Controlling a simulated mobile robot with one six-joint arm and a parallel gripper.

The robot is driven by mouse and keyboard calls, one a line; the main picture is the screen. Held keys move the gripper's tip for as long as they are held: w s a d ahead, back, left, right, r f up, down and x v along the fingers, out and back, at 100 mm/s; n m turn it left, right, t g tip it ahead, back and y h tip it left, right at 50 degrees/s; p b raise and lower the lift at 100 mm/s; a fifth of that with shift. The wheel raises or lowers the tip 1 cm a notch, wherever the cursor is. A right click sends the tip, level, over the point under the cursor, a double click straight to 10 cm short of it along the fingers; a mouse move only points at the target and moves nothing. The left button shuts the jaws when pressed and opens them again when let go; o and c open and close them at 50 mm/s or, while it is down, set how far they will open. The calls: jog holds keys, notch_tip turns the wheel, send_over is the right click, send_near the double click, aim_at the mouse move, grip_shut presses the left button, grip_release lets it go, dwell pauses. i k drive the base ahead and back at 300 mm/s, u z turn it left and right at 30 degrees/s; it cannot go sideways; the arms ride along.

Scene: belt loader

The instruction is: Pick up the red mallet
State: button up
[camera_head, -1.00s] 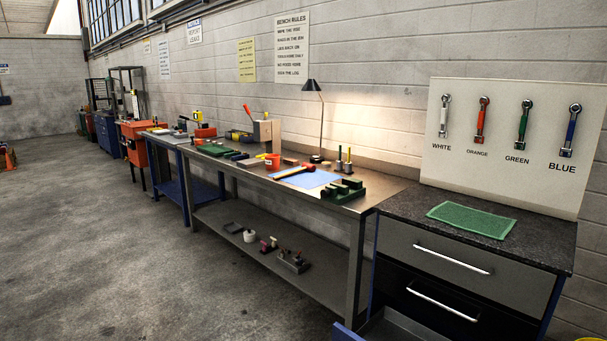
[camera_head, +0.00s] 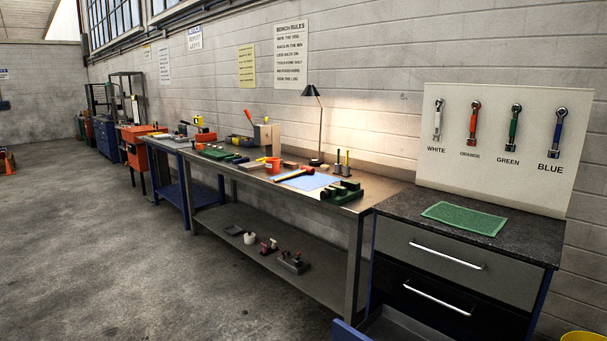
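A mallet-like tool with an orange-red handle and a dark head (camera_head: 308,171) lies on the steel-topped workbench (camera_head: 350,208), at the edge of a blue mat (camera_head: 318,182). It is small here, so I cannot be sure it is the red mallet. A red handle (camera_head: 249,115) also sticks up beside a wooden block (camera_head: 268,136) at the back of the bench; its lower end is hidden. My gripper is not in view.
A dark-topped drawer cabinet (camera_head: 432,250) with a green mat (camera_head: 463,218) stands right of the bench. A drawer seems pulled out low in front. A lamp (camera_head: 320,125) and green blocks (camera_head: 342,193) stand on the bench. Open concrete floor (camera_head: 120,260) lies at left.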

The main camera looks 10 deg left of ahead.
aim_at(305, 169)
jog(key=u, duration=0.3)
jog(key=i, duration=0.45)
jog(key=u, duration=0.75)
jog(key=i, duration=0.45)
jog(key=u, duration=0.75)
jog(key=i, duration=2.9)
jog(key=z, duration=0.5)
